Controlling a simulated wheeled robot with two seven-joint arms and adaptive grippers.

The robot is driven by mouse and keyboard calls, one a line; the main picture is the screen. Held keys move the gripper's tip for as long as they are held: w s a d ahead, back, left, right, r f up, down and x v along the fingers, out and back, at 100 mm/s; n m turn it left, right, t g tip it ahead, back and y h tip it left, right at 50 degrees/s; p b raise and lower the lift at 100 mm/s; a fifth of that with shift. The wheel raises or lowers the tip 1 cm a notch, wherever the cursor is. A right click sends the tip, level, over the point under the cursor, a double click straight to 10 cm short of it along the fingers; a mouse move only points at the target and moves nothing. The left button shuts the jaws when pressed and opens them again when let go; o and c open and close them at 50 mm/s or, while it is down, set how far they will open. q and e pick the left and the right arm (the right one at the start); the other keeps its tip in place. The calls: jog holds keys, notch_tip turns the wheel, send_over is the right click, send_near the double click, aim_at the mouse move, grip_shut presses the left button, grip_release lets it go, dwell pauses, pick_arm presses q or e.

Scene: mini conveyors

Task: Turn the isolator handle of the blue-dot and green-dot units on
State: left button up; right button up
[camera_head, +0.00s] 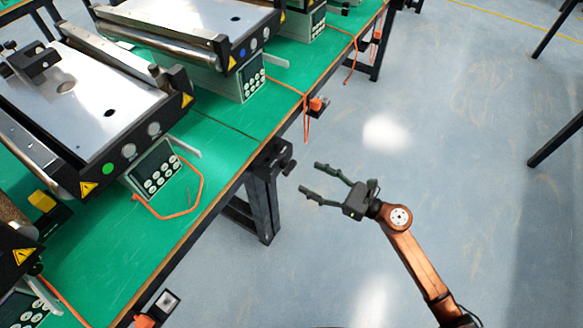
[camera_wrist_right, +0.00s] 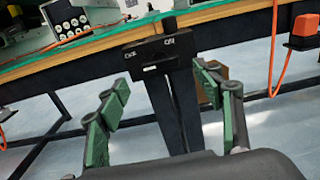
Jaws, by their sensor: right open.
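The green-dot unit (camera_head: 110,115) is a small conveyor on the green table at left, with a green dot (camera_head: 107,168) on its black side. The blue-dot unit (camera_head: 205,28) stands behind it, with a blue dot (camera_head: 242,53). A black box with a knob-like handle (camera_head: 287,166) sits at the table edge. My left gripper is not in view.
An orange box (camera_head: 318,105) with an orange cord hangs at the table edge farther back. Keypad boxes (camera_head: 157,172) stand beside the conveyors. A dark table leg (camera_head: 263,205) stands below the edge.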

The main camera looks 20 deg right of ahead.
aim_at(293, 168)
jog(key=x, duration=0.7)
jog(key=shift+w+b, duration=0.1)
jog(key=shift+b, duration=0.3)
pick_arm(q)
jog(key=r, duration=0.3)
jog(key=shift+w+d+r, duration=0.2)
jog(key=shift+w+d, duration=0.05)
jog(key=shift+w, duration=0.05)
pick_arm(e)
jog(key=shift+c, duration=0.7)
jog(key=c, duration=1)
